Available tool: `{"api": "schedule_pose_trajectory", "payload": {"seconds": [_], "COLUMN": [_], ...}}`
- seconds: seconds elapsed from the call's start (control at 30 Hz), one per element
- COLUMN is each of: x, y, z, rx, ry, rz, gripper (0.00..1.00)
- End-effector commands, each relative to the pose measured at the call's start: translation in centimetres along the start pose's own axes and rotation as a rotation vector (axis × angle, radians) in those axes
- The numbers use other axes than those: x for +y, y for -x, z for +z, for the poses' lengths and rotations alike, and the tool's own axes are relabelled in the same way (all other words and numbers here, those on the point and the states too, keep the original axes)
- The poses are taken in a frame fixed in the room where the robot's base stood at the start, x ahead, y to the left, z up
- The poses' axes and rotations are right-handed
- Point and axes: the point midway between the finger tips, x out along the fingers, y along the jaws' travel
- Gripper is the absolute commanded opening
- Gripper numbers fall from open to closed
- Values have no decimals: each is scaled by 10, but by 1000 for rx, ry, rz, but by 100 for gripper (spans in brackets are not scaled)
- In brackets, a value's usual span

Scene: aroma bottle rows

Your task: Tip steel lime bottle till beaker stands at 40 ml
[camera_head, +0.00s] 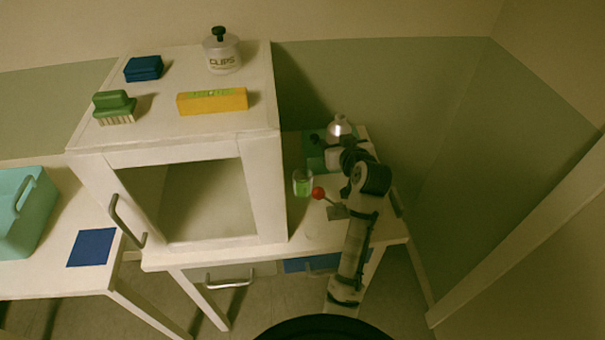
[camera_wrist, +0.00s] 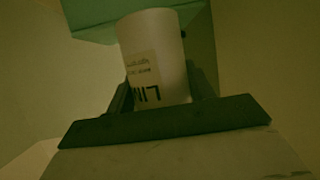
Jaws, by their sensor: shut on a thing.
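My gripper (camera_head: 345,158) is shut on the lime bottle, at the right of the white cabinet. The bottle is a pale cylinder in the wrist view (camera_wrist: 158,60), with a small label and large dark letters starting "LI"; it looks slightly tilted there. In the head view a pale part of it (camera_head: 333,158) shows beside my gripper, the rest hidden. A clear beaker (camera_head: 303,182) with green in its lower part stands left of my gripper, apart from it. Its scale is too small to read, and no stream is visible.
A shiny rounded vessel (camera_head: 339,127) stands behind my gripper, near a green surface (camera_head: 316,164). A red ball on a small stand (camera_head: 318,193) is close to the beaker. The white cabinet (camera_head: 262,200) walls off the left side.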

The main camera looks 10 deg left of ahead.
Motion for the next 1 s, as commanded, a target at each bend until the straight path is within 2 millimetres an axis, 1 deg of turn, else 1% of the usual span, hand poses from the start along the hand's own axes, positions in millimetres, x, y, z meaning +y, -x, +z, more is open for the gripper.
{"api": "schedule_pose_trajectory", "payload": {"seconds": [0.17, 0.27, 0.8, 1.0], "x": [0, 4, 41, 49], "y": [0, 1, 11, 13], "z": [-2, -6, -43, -50], "rx": [3, 5, 5, 3], "ry": [4, 5, 6, 5], "rz": [1, 2, 3, 2], "gripper": [21, 21, 21, 21]}}
